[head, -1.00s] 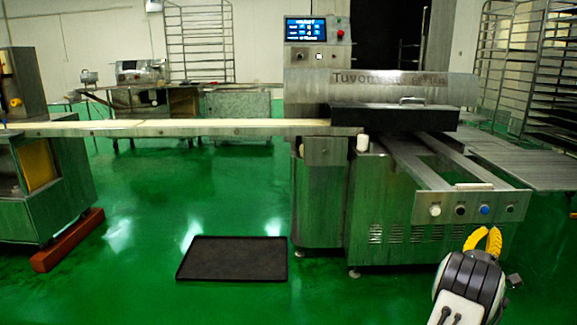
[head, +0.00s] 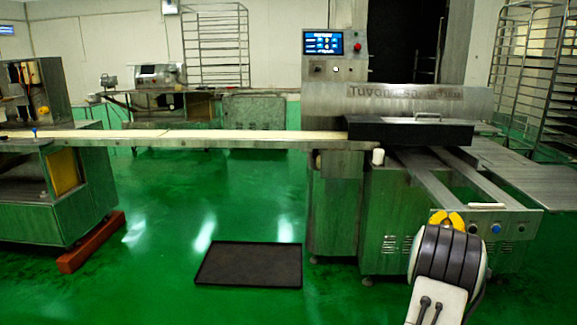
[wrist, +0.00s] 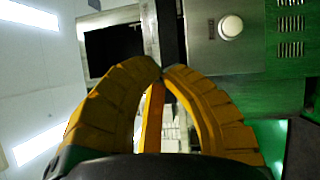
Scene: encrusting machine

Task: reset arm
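My arm rises at the lower right of the head view. My gripper (head: 451,214) has yellow fingers that show just above the dark rounded wrist, in front of the machine's button panel (head: 520,222). In the wrist view, the two ribbed yellow fingers of my gripper (wrist: 161,72) curve together and their tips meet. I see nothing held between them. A round white button (wrist: 230,27) on a metal panel shows beyond the fingertips, to the right and apart from them. In the head view my arm hides part of the panel; a blue button (head: 495,228) remains visible.
The encrusting machine (head: 385,200) stands behind my arm, with a lit screen (head: 323,43) on top. A long conveyor (head: 200,139) runs left from it. A black mat (head: 249,264) lies on the green floor. Open floor (head: 160,295) lies to the left of my arm.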

